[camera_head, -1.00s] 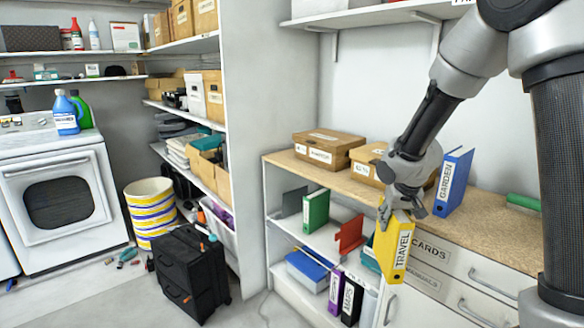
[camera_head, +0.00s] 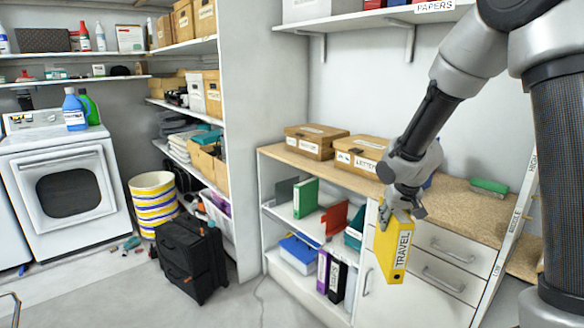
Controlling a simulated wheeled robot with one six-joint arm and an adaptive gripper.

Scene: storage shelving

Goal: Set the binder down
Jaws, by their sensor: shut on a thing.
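The yellow binder (camera_head: 393,248), labelled TRAVEL, hangs upright from my gripper (camera_head: 392,212), its spine facing the camera. My gripper is shut on its top edge. The binder is in front of the white drawer cabinet (camera_head: 440,262), below the level of the wooden counter top (camera_head: 455,208). It appears clear of any surface. A blue binder behind my wrist is mostly hidden.
Left of the binder, an open shelf (camera_head: 300,222) holds a green binder (camera_head: 305,198) and a red one (camera_head: 336,222). Purple and black binders stand lower. Brown boxes (camera_head: 312,140) sit on the counter. A black suitcase (camera_head: 190,258) stands on the floor, with free floor in front.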

